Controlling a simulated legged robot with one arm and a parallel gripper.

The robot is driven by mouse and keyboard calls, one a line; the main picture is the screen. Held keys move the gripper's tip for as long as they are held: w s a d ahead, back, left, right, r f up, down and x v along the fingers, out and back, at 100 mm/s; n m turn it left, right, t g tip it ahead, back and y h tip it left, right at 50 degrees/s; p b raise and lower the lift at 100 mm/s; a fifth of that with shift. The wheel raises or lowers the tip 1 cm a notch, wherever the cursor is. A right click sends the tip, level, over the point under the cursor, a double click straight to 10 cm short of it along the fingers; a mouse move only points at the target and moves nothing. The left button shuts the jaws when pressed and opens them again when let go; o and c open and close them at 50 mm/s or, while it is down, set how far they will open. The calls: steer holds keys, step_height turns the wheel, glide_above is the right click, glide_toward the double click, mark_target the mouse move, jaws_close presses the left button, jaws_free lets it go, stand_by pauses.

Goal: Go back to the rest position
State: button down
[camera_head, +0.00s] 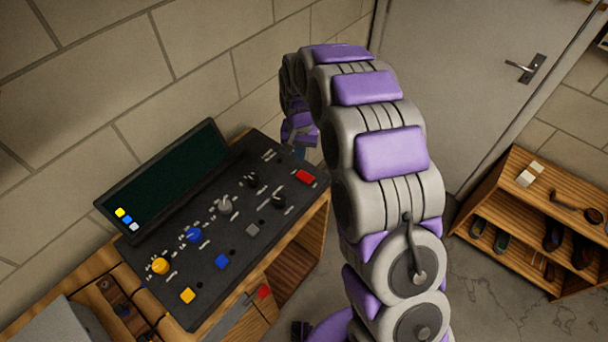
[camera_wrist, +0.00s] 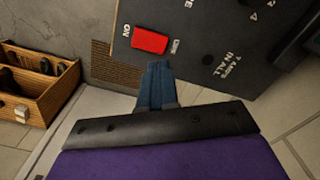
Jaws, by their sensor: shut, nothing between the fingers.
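My gripper (camera_wrist: 157,82) shows in the wrist view as blue fingers held together, with nothing between them. Its tips are close to the lower edge of a dark control panel (camera_wrist: 212,30), just below a red button (camera_wrist: 150,40); I cannot tell if they touch it. In the head view, my purple and grey arm arches up and over to the far right end of the control panel (camera_head: 220,262). The red button (camera_head: 305,177) shows there at the panel's right corner. My gripper is mostly hidden behind my arm in that view.
The panel has coloured knobs, buttons and a dark screen (camera_head: 165,180), on a wooden desk (camera_head: 318,222) against a brick wall. A wooden shelf (camera_head: 508,262) with shoes stands at the right. A grey door (camera_head: 450,60) is behind. Floor between desk and shelf looks open around my arm.

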stand_by(0.3)
steer(key=s+d+r+n+b, duration=0.1)
steer(key=s+d+r, duration=0.45)
steer(key=s, duration=0.25)
steer(key=s+d+r, duration=0.5)
steer(key=s+r, duration=0.2)
steer(key=s, duration=0.2)
steer(key=s+d+g, duration=0.1)
steer(key=s+d, duration=0.2)
steer(key=s, duration=0.8)
steer(key=s+d+r+b, duration=0.1)
steer(key=s+d, duration=0.1)
steer(key=s, duration=0.9)
steer(key=shift+s+d+r+n+g, duration=0.15)
steer(key=shift+s+d+n+g, duration=0.15)
steer(key=shift+s+d+g, duration=0.1)
